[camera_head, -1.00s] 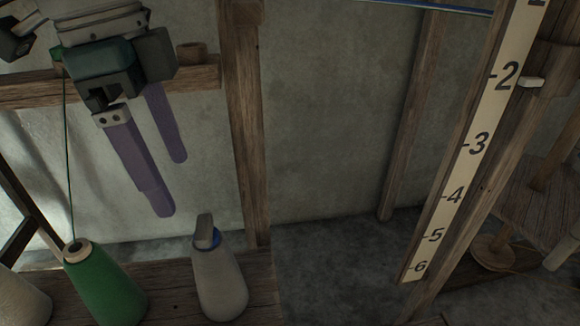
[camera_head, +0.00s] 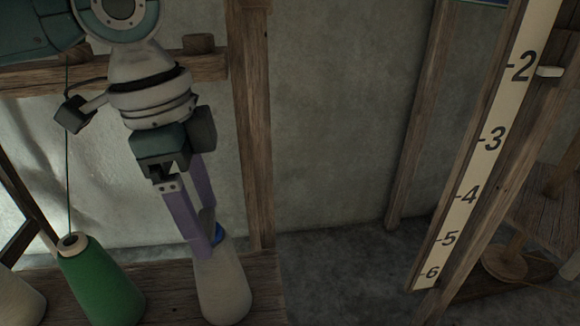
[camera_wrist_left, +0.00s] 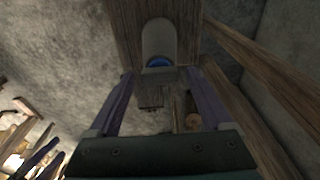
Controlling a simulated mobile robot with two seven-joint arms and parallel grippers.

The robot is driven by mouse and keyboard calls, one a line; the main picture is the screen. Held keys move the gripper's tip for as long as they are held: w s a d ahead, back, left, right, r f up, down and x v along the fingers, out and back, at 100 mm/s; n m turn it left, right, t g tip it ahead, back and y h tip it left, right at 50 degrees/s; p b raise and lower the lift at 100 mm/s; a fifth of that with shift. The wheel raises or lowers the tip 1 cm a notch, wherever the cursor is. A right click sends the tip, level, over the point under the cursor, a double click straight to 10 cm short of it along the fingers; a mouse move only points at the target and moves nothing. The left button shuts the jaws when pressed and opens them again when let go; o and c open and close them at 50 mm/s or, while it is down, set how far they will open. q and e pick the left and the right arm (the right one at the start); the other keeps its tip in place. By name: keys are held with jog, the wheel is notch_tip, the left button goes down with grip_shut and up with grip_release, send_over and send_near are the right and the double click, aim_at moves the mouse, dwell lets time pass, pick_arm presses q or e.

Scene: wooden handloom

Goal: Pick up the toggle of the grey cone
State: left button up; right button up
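The grey cone (camera_head: 224,286) stands upright on a wooden shelf, with a blue ring (camera_head: 219,235) at its top. Its grey toggle (camera_head: 208,221) sticks up there, partly hidden by my fingers. My left gripper (camera_head: 205,238) is open and reaches down to the cone's top, its two purple fingers on either side of the toggle. In the left wrist view the cone (camera_wrist_left: 158,38) and blue ring (camera_wrist_left: 158,62) lie ahead, between the spread fingertips (camera_wrist_left: 160,75). The toggle is dark there, and contact with the fingers cannot be told. My right gripper is not in view.
A green cone (camera_head: 98,283) with a thread running upward stands left of the grey cone, and a pale cone (camera_head: 16,299) farther left. A wooden post (camera_head: 254,130) rises behind. A numbered scale (camera_head: 478,165) stands at the right.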

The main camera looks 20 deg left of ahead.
aim_at(203, 221)
pick_arm(q)
jog(key=c, duration=1.2)
notch_tip(203, 221, up, 20)
jog(key=p, duration=0.6)
